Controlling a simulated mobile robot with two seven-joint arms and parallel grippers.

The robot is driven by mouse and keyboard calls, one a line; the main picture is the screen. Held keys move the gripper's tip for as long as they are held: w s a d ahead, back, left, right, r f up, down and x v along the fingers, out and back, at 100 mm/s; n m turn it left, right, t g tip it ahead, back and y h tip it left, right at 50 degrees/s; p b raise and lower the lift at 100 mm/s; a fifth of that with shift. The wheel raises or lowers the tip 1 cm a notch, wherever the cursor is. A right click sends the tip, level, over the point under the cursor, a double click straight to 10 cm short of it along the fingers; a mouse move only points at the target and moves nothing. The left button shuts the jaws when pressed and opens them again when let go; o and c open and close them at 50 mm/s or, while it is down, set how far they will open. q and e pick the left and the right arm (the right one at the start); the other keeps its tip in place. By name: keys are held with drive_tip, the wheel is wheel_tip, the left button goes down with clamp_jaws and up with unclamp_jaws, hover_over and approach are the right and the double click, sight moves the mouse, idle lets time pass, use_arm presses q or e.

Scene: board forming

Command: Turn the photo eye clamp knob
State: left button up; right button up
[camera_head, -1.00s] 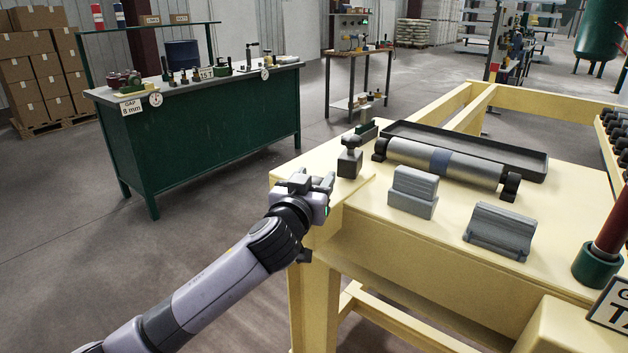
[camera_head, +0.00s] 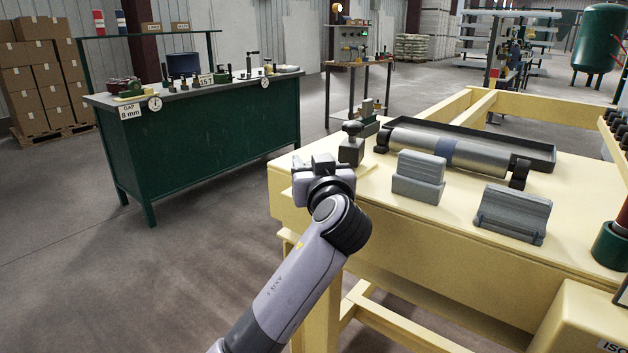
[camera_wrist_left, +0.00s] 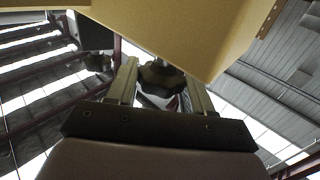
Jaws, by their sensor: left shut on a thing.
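A dark lobed knob (camera_wrist_left: 158,77) on a short stem shows in the left wrist view, beside a yellow surface. The two fingers of my left gripper (camera_wrist_left: 160,92) stand on either side of it and are shut on it. In the head view my left gripper (camera_head: 322,166) is at the left edge of the yellow table (camera_head: 400,222), and its own body hides the knob and most of the fingers. A black block with a dark knob on top (camera_head: 351,145) stands just behind it. My right gripper is not in view.
A grey roller (camera_head: 480,158) lies on the table behind two grey blocks (camera_head: 419,176) (camera_head: 512,213), in front of a black tray (camera_head: 540,150). A green workbench (camera_head: 200,145) stands at the left. The floor between bench and table is clear.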

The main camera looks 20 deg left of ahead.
use_arm(q)
drive_tip(key=shift+f+n+g+y+b, duration=0.15)
drive_tip(key=shift+n+g+y+b, duration=0.75)
drive_tip(key=shift+y, duration=0.4)
drive_tip(key=shift+n+y, duration=0.3)
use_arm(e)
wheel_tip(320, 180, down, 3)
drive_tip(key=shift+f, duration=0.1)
use_arm(q)
drive_tip(key=o, duration=1)
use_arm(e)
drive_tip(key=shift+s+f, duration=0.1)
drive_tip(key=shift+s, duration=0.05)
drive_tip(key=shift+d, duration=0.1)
